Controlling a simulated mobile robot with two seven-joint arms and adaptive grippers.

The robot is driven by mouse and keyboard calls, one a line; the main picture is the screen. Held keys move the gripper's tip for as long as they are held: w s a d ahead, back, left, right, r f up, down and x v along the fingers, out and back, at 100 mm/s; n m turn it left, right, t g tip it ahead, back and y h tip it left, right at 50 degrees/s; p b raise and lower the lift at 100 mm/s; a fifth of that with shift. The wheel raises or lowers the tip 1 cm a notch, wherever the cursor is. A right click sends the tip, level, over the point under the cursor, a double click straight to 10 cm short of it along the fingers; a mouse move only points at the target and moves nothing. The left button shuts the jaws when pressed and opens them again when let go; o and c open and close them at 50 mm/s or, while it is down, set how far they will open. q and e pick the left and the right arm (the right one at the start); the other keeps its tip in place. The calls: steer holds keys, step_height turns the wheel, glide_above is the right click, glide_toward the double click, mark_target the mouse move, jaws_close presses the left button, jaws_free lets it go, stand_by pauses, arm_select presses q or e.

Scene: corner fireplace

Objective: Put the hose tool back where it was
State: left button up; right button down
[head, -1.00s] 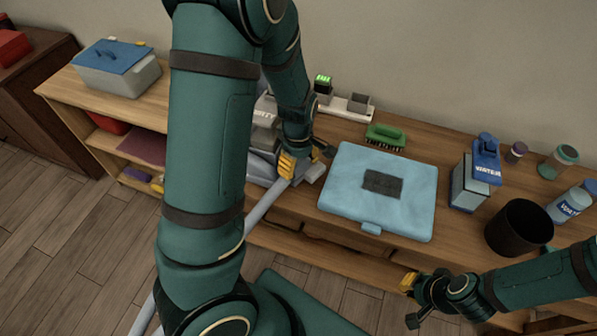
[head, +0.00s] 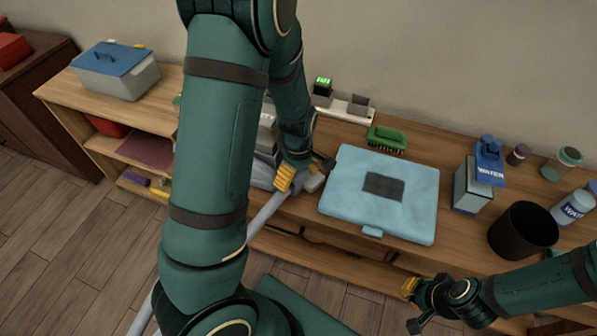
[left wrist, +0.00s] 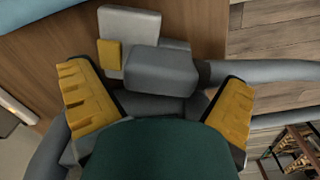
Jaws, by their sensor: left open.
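The hose tool appears to be the grey blocky piece with a small yellow patch (left wrist: 128,42) in the left wrist view. Grey tubing (left wrist: 262,71) runs right from beside it, and a grey tube (head: 266,217) also shows in the head view. My left gripper (head: 306,172) is open at the grey parts by the shelf's front edge. In the left wrist view its yellow fingertips (left wrist: 160,105) stand wide apart with the grey parts between and beyond them; contact cannot be told. My arm hides much of the tool in the head view. My right gripper (head: 412,306) is open and empty, low at the right.
A light blue case (head: 410,220) lies on the wooden shelf unit (head: 290,212) right of my left gripper. A green brush (head: 387,139), water carton (head: 474,185), black bin (head: 523,230) and bottle (head: 573,205) stand nearby. A grey box with blue lid (head: 118,80) is far left.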

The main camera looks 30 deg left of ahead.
arm_select(q)
step_height(320, 180, up, 11)
steer(key=p, duration=0.5)
steer(key=m+h, duration=0.1)
steer(key=m, duration=0.7)
glide_toward(322, 207)
step_height(322, 207, down, 7)
steer(key=shift+d+r, duration=0.1)
steer(key=shift+d, duration=0.1)
steer(key=s+d+f+m+h, duration=0.1)
steer(key=s+d+f+m, duration=0.1)
steer(key=d+m, duration=0.1)
steer(key=s+d+f+m+t+h, duration=0.1)
steer(key=s+d+f+m, duration=0.2)
steer(key=d, duration=0.3)
steer(key=shift+d+h, duration=0.25)
steer(key=shift+h, duration=0.15)
